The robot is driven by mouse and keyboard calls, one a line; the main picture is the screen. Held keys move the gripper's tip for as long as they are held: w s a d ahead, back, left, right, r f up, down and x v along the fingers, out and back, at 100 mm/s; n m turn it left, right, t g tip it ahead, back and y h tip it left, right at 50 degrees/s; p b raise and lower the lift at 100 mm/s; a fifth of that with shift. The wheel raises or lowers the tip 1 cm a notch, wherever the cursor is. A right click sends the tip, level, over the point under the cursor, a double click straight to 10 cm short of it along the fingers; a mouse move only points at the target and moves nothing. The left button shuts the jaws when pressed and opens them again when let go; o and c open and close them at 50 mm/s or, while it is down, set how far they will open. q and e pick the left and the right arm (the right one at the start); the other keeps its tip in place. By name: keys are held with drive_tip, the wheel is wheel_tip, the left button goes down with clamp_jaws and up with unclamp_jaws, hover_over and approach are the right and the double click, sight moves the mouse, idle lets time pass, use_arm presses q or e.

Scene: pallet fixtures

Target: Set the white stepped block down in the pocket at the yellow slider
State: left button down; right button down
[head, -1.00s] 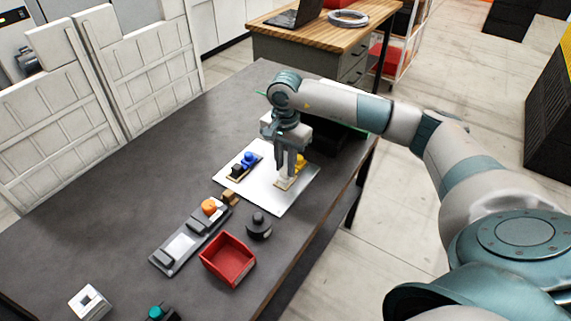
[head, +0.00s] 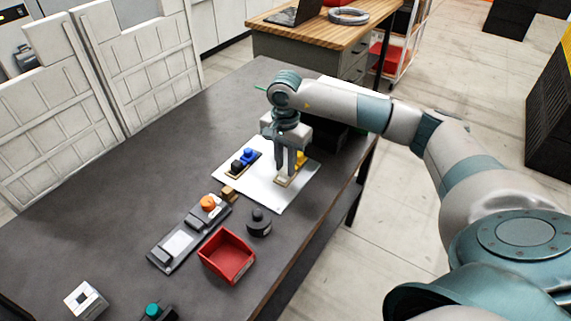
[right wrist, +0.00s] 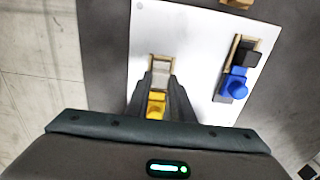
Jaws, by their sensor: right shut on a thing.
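My right gripper (head: 284,172) points straight down over the white plate and is shut on the white stepped block. In the right wrist view the pale block (right wrist: 161,74) is between the fingertips (right wrist: 160,88), within the outline of a tan-framed pocket (right wrist: 152,58). I cannot tell whether it rests on the pocket floor. In the head view the fingers hide most of the block. The yellow slider (right wrist: 156,104) is at the near end of this pocket in the wrist view; it also shows right of the fingers in the head view (head: 301,160). My left gripper is not in view.
A second tan fixture with a blue slider (head: 248,155) and black block (head: 237,166) is on the same white plate (head: 262,193). A black knobbed piece (head: 259,223), red bin (head: 228,256) and grey fixture with an orange part (head: 208,202) stand nearer. The left tabletop is mostly clear.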

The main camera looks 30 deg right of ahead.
drive_tip(key=shift+f, duration=0.1)
idle(0.3)
drive_tip(key=c, duration=1)
unclamp_jaws()
drive_tip(key=shift+c, duration=0.2)
wheel_tip(320, 180, up, 9)
drive_tip(key=p, duration=0.3)
idle(0.5)
